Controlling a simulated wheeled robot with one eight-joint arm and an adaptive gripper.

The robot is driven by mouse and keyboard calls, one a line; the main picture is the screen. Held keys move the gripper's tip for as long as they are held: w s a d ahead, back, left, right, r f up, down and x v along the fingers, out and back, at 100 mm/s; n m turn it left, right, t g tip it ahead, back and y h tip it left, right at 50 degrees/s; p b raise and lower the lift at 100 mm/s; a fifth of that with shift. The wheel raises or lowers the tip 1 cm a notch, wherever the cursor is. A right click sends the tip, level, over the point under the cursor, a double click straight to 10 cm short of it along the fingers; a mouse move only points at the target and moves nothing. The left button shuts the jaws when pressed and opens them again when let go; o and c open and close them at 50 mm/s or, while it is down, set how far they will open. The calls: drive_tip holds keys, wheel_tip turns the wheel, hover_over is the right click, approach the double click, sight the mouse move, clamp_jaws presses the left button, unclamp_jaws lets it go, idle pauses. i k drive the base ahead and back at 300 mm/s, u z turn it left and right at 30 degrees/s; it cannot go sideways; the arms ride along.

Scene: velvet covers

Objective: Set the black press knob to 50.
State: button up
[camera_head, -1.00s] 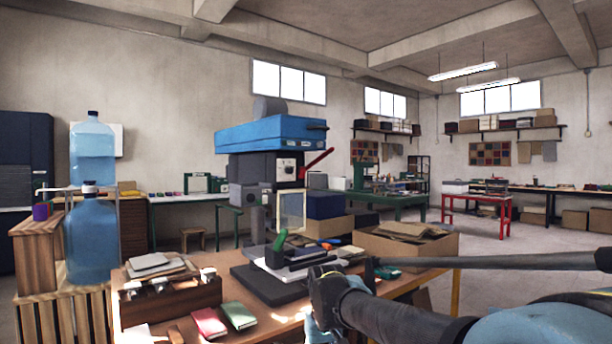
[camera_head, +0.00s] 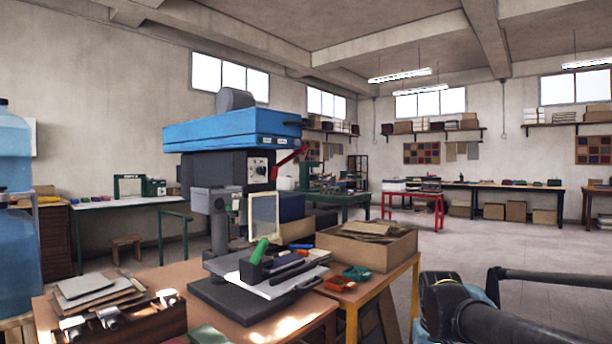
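The press (camera_head: 232,135) stands on the wooden bench left of the middle, with a wide blue top and a dark grey body. A small light control panel (camera_head: 257,161) is on the front of the body. The black press knob (camera_head: 261,170) appears as a small dark spot on that panel; its pointer and scale are too small to read. A red lever sticks out just right of the panel. Part of my dark arm shows at the lower right, well apart from the press. I cannot make out my gripper's fingers in this view.
The bench (camera_head: 316,325) carries a wooden tool box (camera_head: 150,322), a black base with a green-handled tool, and a cardboard box (camera_head: 372,247) of brown sheets. Blue water bottles (camera_head: 14,190) stand at the left edge. Open floor (camera_head: 480,245) lies to the right.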

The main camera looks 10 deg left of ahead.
sight(261, 171)
drive_tip(key=z, duration=1.1)
drive_tip(key=k, duration=0.7)
drive_tip(key=u, duration=1.8)
